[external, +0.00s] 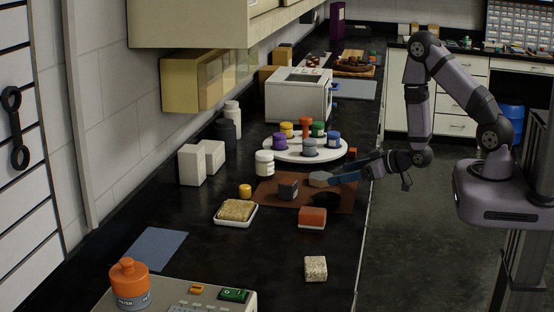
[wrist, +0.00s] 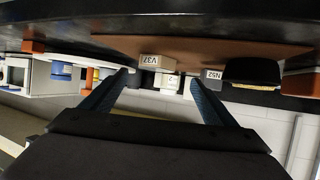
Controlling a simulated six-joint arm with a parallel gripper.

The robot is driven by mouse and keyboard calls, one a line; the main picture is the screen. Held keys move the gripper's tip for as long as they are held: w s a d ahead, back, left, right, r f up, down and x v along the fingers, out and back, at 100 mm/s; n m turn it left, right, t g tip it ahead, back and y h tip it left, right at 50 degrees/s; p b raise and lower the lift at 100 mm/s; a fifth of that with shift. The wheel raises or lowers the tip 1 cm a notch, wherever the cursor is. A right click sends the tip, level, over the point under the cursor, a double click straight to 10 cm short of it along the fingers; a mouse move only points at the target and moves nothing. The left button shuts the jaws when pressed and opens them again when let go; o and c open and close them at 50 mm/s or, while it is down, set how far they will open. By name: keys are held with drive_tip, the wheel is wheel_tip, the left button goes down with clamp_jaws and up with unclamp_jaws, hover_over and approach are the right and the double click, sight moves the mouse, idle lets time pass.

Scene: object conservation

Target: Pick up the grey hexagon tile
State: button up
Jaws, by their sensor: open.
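A light grey hexagon-like tile (external: 319,179) lies on the brown mat (external: 265,196), just off my fingertips. In the wrist view, which appears upside down, a pale block marked V37 (wrist: 157,60) lies ahead between the fingers and seems to be this tile. My gripper (external: 334,179) is low over the mat's right part, fingers pointing left. Its blue fingers also show in the wrist view (wrist: 160,77), spread apart with nothing clamped. A darker grey block (external: 288,189) sits left of the tile; it appears marked N52 in the wrist view (wrist: 212,75).
A white round tray (external: 273,152) with several coloured jars stands behind the mat. A white jar (external: 264,163) is at the mat's back left. A black rounded object (external: 328,200) and an orange block (external: 312,218) are in front. The counter's front middle is mostly clear.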

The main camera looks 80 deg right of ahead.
sight(324, 176)
drive_tip(key=shift+s+d+f, duration=0.1)
drive_tip(key=shift+d+f, duration=0.05)
drive_tip(key=shift+d, duration=0.05)
drive_tip(key=shift+w+d+f+b, duration=0.25)
drive_tip(key=shift+w+b, duration=0.25)
drive_tip(key=shift+b, duration=0.6)
drive_tip(key=shift+w+f+b, duration=0.1)
drive_tip(key=shift+w+b, duration=0.25)
drive_tip(key=shift+b, duration=0.2)
drive_tip(key=shift+w+d, duration=0.1)
drive_tip(key=shift+w, duration=0.05)
drive_tip(key=shift+w+d+f+p, duration=0.15)
drive_tip(key=shift+w+d+p, duration=0.05)
drive_tip(key=shift+w+p, duration=0.35)
drive_tip(key=shift+p+x, duration=0.65)
drive_tip(key=shift+x, duration=1.25)
drive_tip(key=shift+s+d, duration=0.1)
drive_tip(key=c, duration=1.2)
drive_tip(key=shift+c, duration=1.1)
